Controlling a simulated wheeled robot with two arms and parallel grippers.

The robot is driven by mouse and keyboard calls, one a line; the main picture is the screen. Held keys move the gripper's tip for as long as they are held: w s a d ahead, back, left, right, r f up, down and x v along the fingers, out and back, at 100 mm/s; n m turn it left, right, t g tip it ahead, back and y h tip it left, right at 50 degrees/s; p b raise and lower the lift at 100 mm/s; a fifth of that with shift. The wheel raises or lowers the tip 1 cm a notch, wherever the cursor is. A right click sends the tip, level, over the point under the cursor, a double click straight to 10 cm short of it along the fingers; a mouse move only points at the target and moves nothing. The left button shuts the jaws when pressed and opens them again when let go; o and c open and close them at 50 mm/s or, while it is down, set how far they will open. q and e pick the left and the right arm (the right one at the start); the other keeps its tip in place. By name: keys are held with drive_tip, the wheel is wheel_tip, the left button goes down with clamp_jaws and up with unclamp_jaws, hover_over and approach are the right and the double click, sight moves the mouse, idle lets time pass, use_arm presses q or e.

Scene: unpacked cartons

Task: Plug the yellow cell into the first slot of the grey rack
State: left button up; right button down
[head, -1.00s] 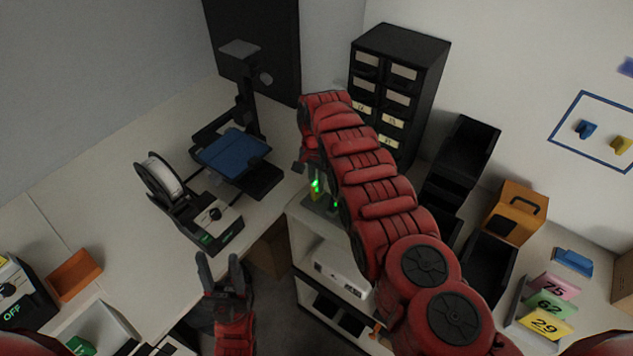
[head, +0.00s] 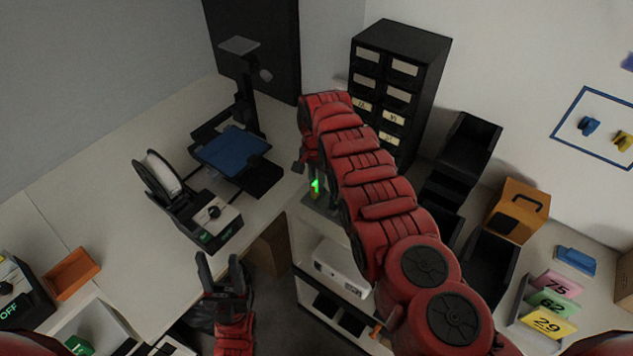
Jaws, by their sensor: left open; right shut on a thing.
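The grey rack (head: 318,205) stands on the end of a white surface near the middle, largely hidden behind my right arm. A green light shows just above it. A small yellow patch, the yellow cell (head: 313,194), shows below my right gripper (head: 305,172), which is shut on it. The arm covers most of the gripper and cell, so I cannot tell how far the cell is in or which slot it is at. My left gripper (head: 219,264) is open and empty, low in the view, in front of the white bench.
A 3D printer (head: 233,150) and a spool device (head: 212,222) stand on the left bench. A black drawer cabinet (head: 428,60) and black bins (head: 468,145) are behind my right arm. An orange case (head: 512,200) and numbered cards (head: 553,300) lie right.

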drive_tip(key=c, duration=0.7)
unclamp_jaws()
drive_tip(key=shift+c, duration=0.2)
